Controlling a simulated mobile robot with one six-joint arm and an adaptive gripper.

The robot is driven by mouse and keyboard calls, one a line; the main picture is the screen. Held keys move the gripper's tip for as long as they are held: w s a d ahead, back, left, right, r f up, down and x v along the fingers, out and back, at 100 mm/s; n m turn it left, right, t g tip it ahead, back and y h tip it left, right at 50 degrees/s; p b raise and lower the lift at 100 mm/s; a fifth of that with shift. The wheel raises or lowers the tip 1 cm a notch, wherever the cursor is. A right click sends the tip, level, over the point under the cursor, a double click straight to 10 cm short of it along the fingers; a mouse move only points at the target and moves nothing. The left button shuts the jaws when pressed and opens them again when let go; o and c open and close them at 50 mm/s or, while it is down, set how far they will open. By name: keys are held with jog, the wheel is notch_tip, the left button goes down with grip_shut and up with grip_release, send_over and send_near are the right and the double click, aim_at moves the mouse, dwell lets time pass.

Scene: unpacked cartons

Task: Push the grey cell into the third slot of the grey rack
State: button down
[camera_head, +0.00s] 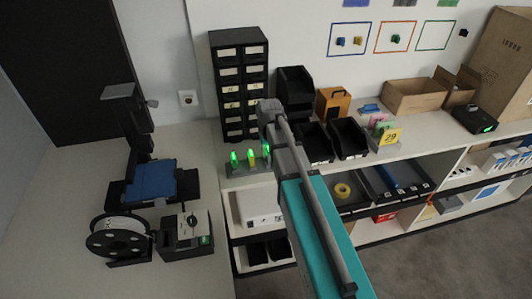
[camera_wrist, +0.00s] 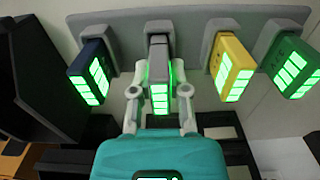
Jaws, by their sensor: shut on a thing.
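The grey cell (camera_wrist: 158,62), with a lit green panel, is between the two fingers of my gripper (camera_wrist: 159,88) in the wrist view. My gripper is shut on it. The cell's far end is at the grey rack (camera_wrist: 197,22), in line with a place between a blue cell (camera_wrist: 90,72) on its left and a yellow cell (camera_wrist: 231,66) on its right. I cannot tell how deep it sits. A green cell (camera_wrist: 292,66) stands at the right end. In the head view, the rack (camera_head: 240,172) shows green lights, and my arm partly hides it.
A black drawer cabinet (camera_head: 240,85) stands behind the rack. Black bins (camera_head: 348,138) and an orange box (camera_head: 333,103) are to the right on the bench. A printer with a blue plate (camera_head: 152,180) and a spool (camera_head: 118,238) are on the left table.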

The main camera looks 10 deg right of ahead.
jog(key=shift+f+b, duration=0.55)
jog(key=shift+f, duration=0.05)
dwell(0.7)
jog(key=c, duration=0.5)
grip_release()
jog(key=shift+c, duration=0.2)
